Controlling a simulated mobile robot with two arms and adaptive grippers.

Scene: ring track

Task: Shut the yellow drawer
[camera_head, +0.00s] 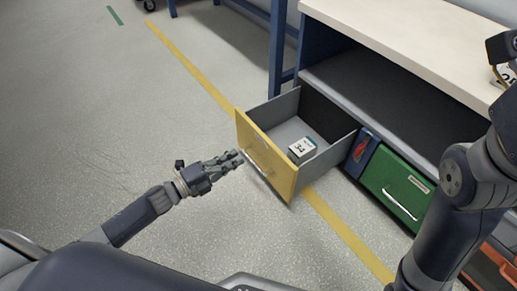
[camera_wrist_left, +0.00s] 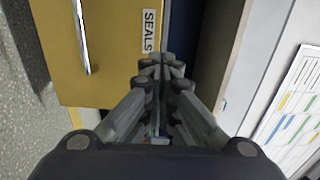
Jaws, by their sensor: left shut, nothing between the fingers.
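The yellow drawer (camera_head: 266,160) stands pulled out of the bench, open, with its grey inside showing. A small white box with a number label (camera_head: 301,149) lies in it. A metal bar handle runs along its front; the handle also shows in the left wrist view (camera_wrist_left: 82,38), beside a SEALS label (camera_wrist_left: 149,30). My left gripper (camera_head: 240,157) is shut and empty, its fingertips at the drawer's yellow front near the handle. In the left wrist view the fingertips (camera_wrist_left: 164,66) overlap the front's edge near the label; I cannot tell whether they touch.
A green drawer (camera_head: 397,187) sits shut to the right, with a blue front beside it. The pale bench top (camera_head: 420,45) is above an open shelf. My right arm covers the right side. The floor before the yellow drawer is clear, with a yellow line (camera_head: 190,66).

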